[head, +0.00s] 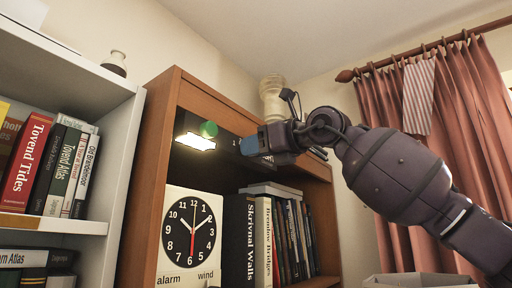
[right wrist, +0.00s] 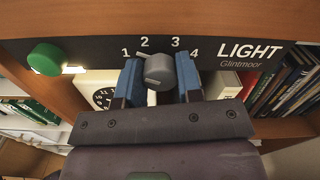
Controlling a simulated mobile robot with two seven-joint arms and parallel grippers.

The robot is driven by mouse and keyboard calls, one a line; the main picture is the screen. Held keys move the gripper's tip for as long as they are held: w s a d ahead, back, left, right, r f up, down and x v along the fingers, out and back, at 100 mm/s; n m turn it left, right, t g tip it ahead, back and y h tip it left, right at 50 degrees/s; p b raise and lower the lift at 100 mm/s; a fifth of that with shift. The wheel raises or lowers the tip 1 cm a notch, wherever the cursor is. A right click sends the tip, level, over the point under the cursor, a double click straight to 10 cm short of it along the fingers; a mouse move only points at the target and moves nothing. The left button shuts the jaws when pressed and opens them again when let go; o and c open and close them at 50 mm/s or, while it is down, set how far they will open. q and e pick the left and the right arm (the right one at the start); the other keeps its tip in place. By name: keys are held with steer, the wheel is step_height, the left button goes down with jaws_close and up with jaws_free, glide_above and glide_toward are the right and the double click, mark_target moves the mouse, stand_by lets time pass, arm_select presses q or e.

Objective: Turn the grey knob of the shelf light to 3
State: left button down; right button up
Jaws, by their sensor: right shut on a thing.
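The grey knob (right wrist: 158,70) of the shelf light sits on a dark panel (right wrist: 222,50) marked 1, 2, 3, 4 and "LIGHT Glintmoor". My right gripper (right wrist: 160,82) has its blue fingers on either side of the knob and is shut on it. In the head view my right gripper (head: 250,145) reaches the panel from the right and hides the knob. My left gripper is not in view.
A green round knob (head: 208,129) is on the panel's left, beside a lit lamp (head: 196,141). Below, the wooden shelf (head: 142,190) holds a clock (head: 190,235) and books (head: 263,240). A pale vase (head: 272,97) stands on top. A white bookcase (head: 100,105) is at the left.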

steer(key=shift+f+m+b, duration=0.1)
steer(key=shift+m+b, duration=0.95)
steer(key=shift+m, duration=0.25)
steer(key=shift+m+b, duration=0.5)
steer(key=shift+m, duration=0.3)
steer(key=m+b, duration=0.1)
steer(key=m, duration=0.1)
steer(key=shift+w+m, duration=0.1)
steer(key=shift+m, duration=0.3)
steer(key=m+b, duration=0.1)
steer(key=m, duration=0.1)
steer(key=shift+m, duration=0.3)
steer(key=m, duration=0.3)
steer(key=shift+m+b, duration=0.35)
steer(key=shift+m, duration=1.15)
steer(key=shift+d+m+b, duration=0.1)
steer(key=shift+m+b, duration=0.25)
steer(key=shift+m, duration=0.65)
